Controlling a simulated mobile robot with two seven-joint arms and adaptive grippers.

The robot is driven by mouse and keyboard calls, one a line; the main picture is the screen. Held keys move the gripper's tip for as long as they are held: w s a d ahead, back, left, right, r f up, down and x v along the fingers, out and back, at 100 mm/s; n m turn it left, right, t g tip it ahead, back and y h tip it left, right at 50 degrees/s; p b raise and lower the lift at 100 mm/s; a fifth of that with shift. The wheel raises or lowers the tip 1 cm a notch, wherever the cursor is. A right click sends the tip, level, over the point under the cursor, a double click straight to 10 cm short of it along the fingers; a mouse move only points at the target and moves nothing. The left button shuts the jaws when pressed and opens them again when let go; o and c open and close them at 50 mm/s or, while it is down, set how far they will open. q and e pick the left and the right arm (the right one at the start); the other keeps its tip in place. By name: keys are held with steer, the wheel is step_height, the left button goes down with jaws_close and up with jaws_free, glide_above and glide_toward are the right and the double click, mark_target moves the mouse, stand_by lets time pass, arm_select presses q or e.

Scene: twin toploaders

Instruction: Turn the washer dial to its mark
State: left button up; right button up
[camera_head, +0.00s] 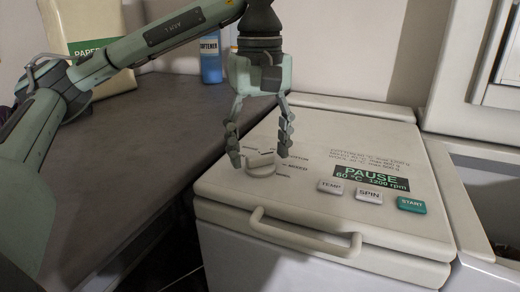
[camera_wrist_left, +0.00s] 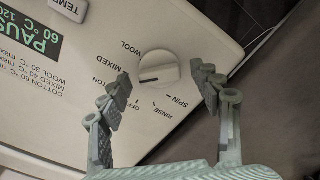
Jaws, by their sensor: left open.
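The washer dial (camera_head: 261,169) is a round white knob with a raised grip on the beige washer top. In the left wrist view the dial (camera_wrist_left: 159,67) shows a dark line on its grip, with labels WOOL, MIXED, OFF, RINSE and SPIN around it. I cannot tell exactly which label the line points to. My left gripper (camera_head: 260,157) points down over the dial, open and empty. In the left wrist view the gripper's fingers (camera_wrist_left: 163,76) stand on either side of the dial, apart from it. My right gripper is not in view.
A display (camera_head: 371,182) reads PAUSE, 60 °C, 1200 rpm. TEMP (camera_head: 330,187), SPIN (camera_head: 368,195) and green START (camera_head: 411,205) buttons lie right of the dial. A lid handle (camera_head: 305,236) juts out in front. A blue softener bottle (camera_head: 211,62) stands on the dark counter (camera_head: 150,120).

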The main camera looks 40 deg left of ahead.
arm_select(q)
steer(key=shift+f, duration=0.1)
steer(key=c, duration=1.2)
steer(key=shift+o, duration=0.2)
